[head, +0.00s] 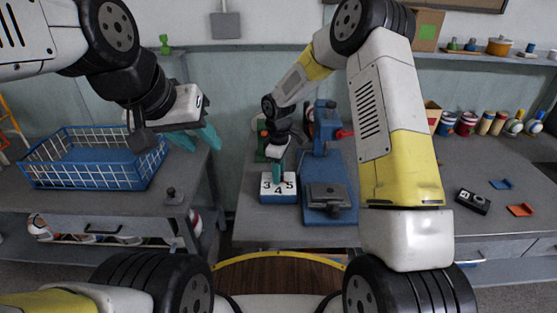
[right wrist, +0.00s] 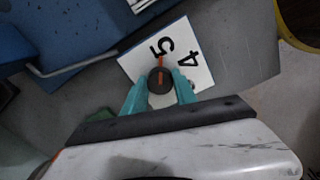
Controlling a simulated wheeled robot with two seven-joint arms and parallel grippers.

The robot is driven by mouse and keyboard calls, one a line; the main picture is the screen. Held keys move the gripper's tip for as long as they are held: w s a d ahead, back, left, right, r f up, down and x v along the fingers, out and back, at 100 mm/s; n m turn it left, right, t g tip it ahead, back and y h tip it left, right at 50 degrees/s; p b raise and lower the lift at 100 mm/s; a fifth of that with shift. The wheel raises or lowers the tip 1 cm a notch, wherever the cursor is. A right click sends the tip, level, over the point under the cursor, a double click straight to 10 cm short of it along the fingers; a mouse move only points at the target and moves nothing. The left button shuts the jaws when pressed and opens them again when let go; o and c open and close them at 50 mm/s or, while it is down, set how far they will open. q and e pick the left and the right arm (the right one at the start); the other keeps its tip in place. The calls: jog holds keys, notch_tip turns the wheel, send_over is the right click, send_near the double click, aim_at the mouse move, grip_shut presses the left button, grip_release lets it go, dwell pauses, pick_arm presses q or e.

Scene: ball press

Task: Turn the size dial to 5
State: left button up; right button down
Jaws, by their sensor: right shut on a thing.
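The size dial's white plate (head: 278,196) with the black figures 3, 4 and 5 sits on the bench, left of the blue press. My right gripper (head: 277,176) is over the plate, pointing down. In the right wrist view the teal fingers of the right gripper (right wrist: 160,93) are shut on the round dark knob (right wrist: 160,80), one on each side. The knob's orange pointer line (right wrist: 161,63) points at or very near the 5; the 4 is to its right. My left gripper (head: 195,142) is open and empty between the blue basket and the dial.
The blue press (head: 329,160) stands close right of the dial. A blue wire basket (head: 92,160) is on the left table. A small black device (head: 472,202) and orange and blue pieces lie on the right bench. Cans (head: 467,123) line the back.

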jog(key=shift+w+n, duration=0.1)
jog(key=shift+n, duration=0.2)
dwell(0.4)
jog(key=c, duration=1)
grip_release()
notch_tip(320, 180, up, 7)
jog(key=shift+r, duration=0.45)
